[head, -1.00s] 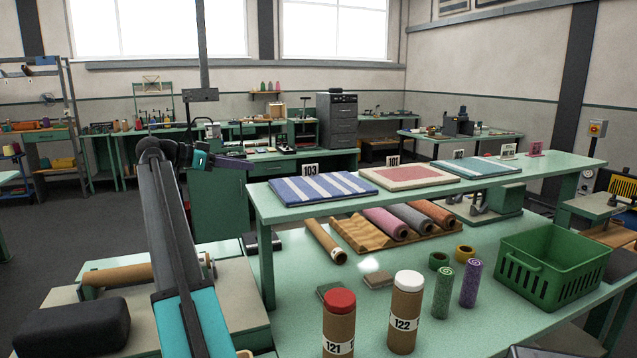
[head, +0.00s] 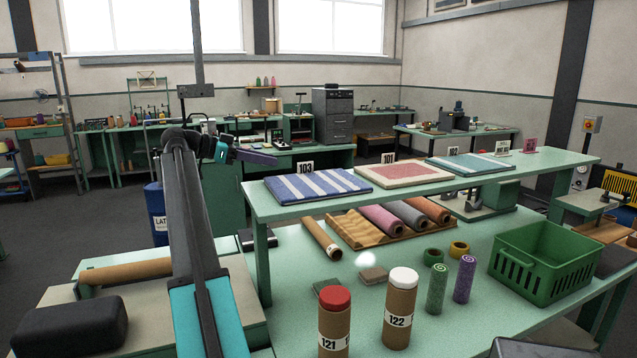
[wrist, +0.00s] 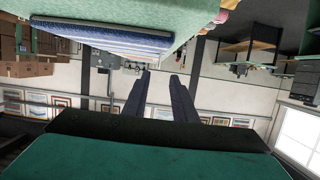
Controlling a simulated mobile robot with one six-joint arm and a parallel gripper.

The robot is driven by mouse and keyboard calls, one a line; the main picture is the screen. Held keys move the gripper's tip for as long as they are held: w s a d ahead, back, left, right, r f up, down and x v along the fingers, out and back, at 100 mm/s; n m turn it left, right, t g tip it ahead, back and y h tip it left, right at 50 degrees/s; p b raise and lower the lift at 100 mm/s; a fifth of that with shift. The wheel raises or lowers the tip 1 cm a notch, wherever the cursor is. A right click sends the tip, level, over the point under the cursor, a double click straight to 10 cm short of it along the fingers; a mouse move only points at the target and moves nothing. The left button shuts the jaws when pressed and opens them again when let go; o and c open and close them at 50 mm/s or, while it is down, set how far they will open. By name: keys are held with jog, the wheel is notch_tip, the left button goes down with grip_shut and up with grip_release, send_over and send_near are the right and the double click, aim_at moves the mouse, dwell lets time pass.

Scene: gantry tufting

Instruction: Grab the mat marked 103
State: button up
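The mat marked 103 (head: 318,186) is blue with white stripes. It lies flat at the left end of the raised green shelf (head: 420,192), with its number card (head: 305,167) standing behind it. My gripper (head: 272,159) is behind and left of the mat in the head view, apart from it and at about the height of the card. In the wrist view my gripper (wrist: 160,75) shows two dark fingers with a gap between them and nothing held. The blue striped mat edge (wrist: 105,38) shows above the fingers there.
A red-and-cream mat (head: 405,174) marked 101 and a teal mat (head: 470,166) lie to the right on the same shelf. Below stand rolls, labelled tubes (head: 400,308) and a green basket (head: 547,262). A blue barrel (head: 157,213) stands behind my arm.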

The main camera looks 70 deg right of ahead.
aim_at(299, 165)
jog(key=shift+p+x, duration=0.5)
jog(key=shift+x, duration=2.4)
jog(key=shift+s+d, duration=0.1)
jog(key=shift+s+d, duration=0.15)
jog(key=shift+s, duration=0.1)
jog(key=shift+p+x, duration=1.05)
jog(key=shift+x, duration=1.15)
grip_shut()
